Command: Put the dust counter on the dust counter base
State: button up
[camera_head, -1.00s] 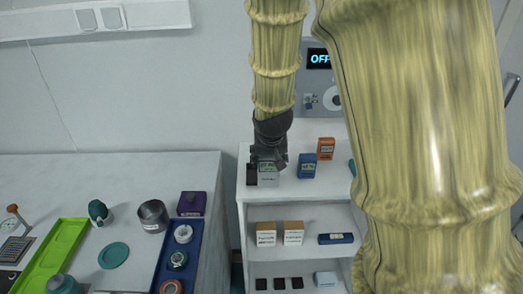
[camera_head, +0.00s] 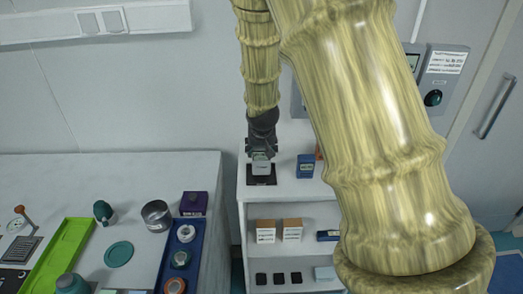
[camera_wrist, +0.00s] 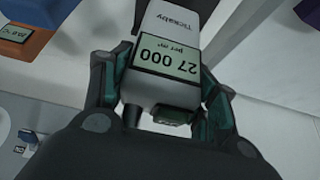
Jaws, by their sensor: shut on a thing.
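The dust counter (camera_head: 261,167) is a small pale box. In the wrist view the dust counter (camera_wrist: 165,60) shows a display reading "27 000 per m³". My gripper (camera_head: 262,155) is shut on it, with a finger on each side in the wrist view (camera_wrist: 158,85). The dust counter base (camera_head: 262,182) is a flat black square on top of the white shelf unit. The counter overlaps the base in the head view; I cannot tell whether they touch. The base does not show clearly in the wrist view.
A blue device (camera_head: 305,166) stands right of the base on the shelf top (camera_head: 284,188). An orange device (camera_head: 318,152) behind it is mostly hidden by my arm. A table with trays (camera_head: 62,250) stands at left.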

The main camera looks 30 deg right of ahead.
jog(key=shift+f, duration=0.75)
jog(key=shift+f, duration=0.15)
jog(key=o, duration=1.5)
jog(key=shift+o, duration=0.2)
jog(key=shift+r, duration=0.2)
